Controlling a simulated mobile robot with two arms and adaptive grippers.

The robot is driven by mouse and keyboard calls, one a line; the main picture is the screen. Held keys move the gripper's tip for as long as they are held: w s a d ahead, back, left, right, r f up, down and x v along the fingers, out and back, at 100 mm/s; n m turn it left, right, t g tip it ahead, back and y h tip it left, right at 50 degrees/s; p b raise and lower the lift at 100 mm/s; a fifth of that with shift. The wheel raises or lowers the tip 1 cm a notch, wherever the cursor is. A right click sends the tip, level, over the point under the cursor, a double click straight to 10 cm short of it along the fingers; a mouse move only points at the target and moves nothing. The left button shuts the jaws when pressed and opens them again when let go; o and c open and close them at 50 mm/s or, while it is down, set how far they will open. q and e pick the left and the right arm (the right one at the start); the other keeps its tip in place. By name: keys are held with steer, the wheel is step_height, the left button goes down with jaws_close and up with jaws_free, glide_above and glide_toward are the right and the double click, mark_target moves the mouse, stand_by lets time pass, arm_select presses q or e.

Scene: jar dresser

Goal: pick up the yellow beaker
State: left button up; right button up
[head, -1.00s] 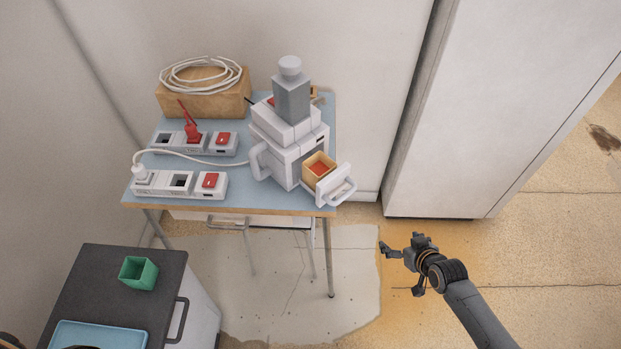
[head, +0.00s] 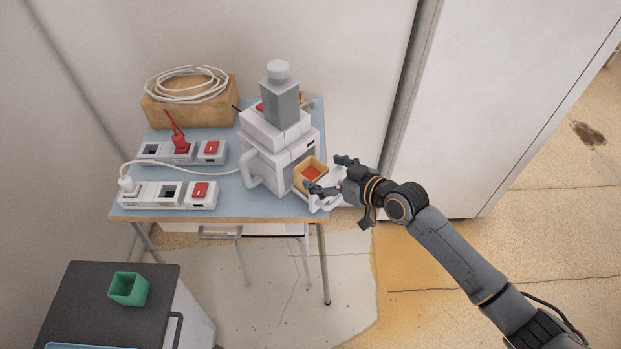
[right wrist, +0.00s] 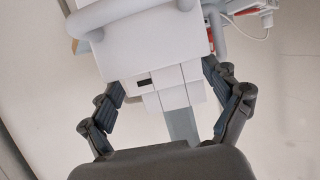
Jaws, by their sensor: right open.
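The yellow beaker (head: 300,178) is a square, open, tan-yellow cup with a red inside. It sits in the pulled-out part of a white appliance (head: 262,165) on the blue table, at the side facing my right arm. My right gripper (head: 331,174) is open. Its fingers are spread beside the beaker, at the white handle (head: 327,200), and one fingertip overlaps the beaker's near edge in the head view. I cannot tell whether they touch. The right wrist view shows white appliance parts (right wrist: 150,45) between the spread fingers; the beaker is not clear there. My left gripper is not in view.
A grey bottle (head: 281,100) stands on top of the appliance. Two power strips (head: 170,194) with a white cord lie at the table's left, near a wooden box (head: 190,108) with coiled cable. A green beaker (head: 129,288) stands on a dark cabinet (head: 90,305). A tall white cabinet (head: 500,90) is at right.

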mark_target(303, 164)
steer(key=shift+x, duration=3.05)
steer(key=shift+d, duration=0.1)
steer(key=shift+c, duration=0.2)
steer(key=c, duration=1.4)
steer(key=shift+o, duration=0.2)
steer(key=shift+r, duration=0.1)
